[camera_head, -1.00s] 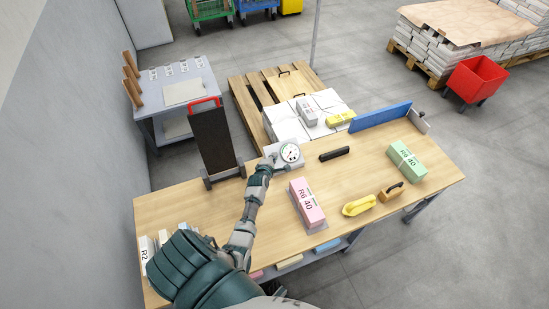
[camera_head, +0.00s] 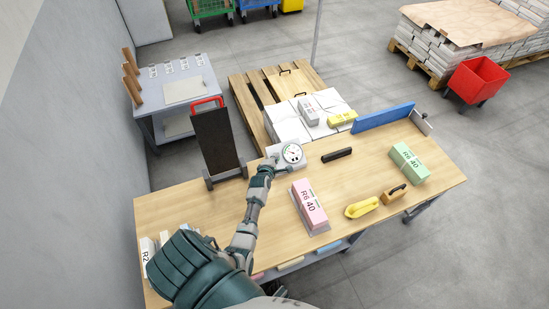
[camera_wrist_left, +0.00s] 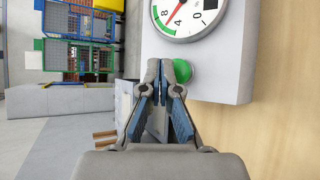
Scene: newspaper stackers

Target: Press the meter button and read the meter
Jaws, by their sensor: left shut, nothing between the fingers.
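The meter (camera_head: 292,154) is a light grey box with a round white dial, standing at the table's far edge. In the left wrist view the dial (camera_wrist_left: 190,15) is cut off at the top; a red needle and green scale marks show, but I cannot read a sure value. A round green button (camera_wrist_left: 182,70) sits on the box beside the dial. My left gripper (camera_wrist_left: 160,68) is shut and empty, its fingertips over the button's near side; I cannot tell whether they touch it. In the head view this gripper (camera_head: 272,161) is at the meter's left side. My right gripper is out of view.
The wooden table (camera_head: 245,215) holds a pink bundle (camera_head: 310,204), a yellow tool (camera_head: 361,207), a black bar (camera_head: 336,155) and a green bundle (camera_head: 409,162). A black upright board with red handle (camera_head: 214,140) stands left of the meter. A wooden pallet (camera_head: 250,105) lies behind.

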